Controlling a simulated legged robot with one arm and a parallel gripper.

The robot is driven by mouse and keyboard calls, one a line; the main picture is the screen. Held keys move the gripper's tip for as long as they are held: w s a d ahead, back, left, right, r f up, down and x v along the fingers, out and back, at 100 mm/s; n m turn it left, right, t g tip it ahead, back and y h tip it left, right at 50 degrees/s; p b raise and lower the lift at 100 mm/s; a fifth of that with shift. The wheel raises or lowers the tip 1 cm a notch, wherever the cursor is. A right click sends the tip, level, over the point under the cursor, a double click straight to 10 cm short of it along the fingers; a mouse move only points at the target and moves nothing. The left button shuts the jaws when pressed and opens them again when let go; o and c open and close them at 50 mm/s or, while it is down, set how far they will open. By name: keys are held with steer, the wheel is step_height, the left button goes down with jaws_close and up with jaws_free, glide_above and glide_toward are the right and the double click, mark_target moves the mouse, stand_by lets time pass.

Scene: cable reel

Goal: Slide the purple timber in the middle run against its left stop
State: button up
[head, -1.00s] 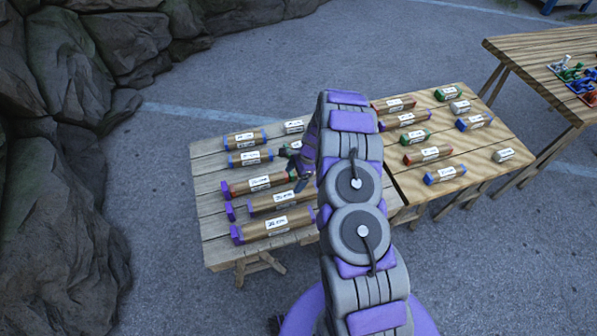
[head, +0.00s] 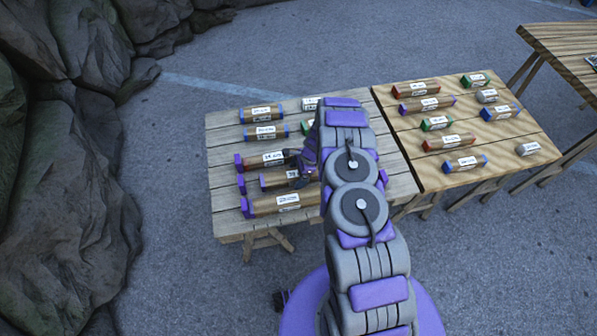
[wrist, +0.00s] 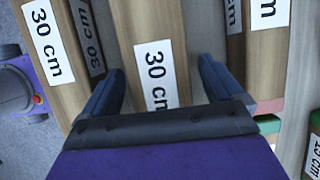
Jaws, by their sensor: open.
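The purple timber (head: 276,180) lies in the middle of the three front runs on the left table, brown with a purple left end. Its left stop, a purple block (head: 241,184), stands to its left with a visible gap between them. My gripper (head: 298,171) is at the timber's right part, hiding its right end. In the wrist view the open jaws (wrist: 160,66) straddle a timber labelled 30 cm (wrist: 128,25), one finger on each side. I cannot tell whether the fingers touch it.
A red-ended timber (head: 258,162) lies behind and a purple-ended timber (head: 270,205) in front, both close alongside. Blue-ended timbers (head: 262,113) lie farther back. The right table (head: 400,135) holds several more pieces. Rocks (head: 50,120) rise at the left.

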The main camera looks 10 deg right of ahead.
steer(key=shift+c, duration=0.3)
steer(key=c, duration=1.3)
steer(key=shift+o, duration=0.2)
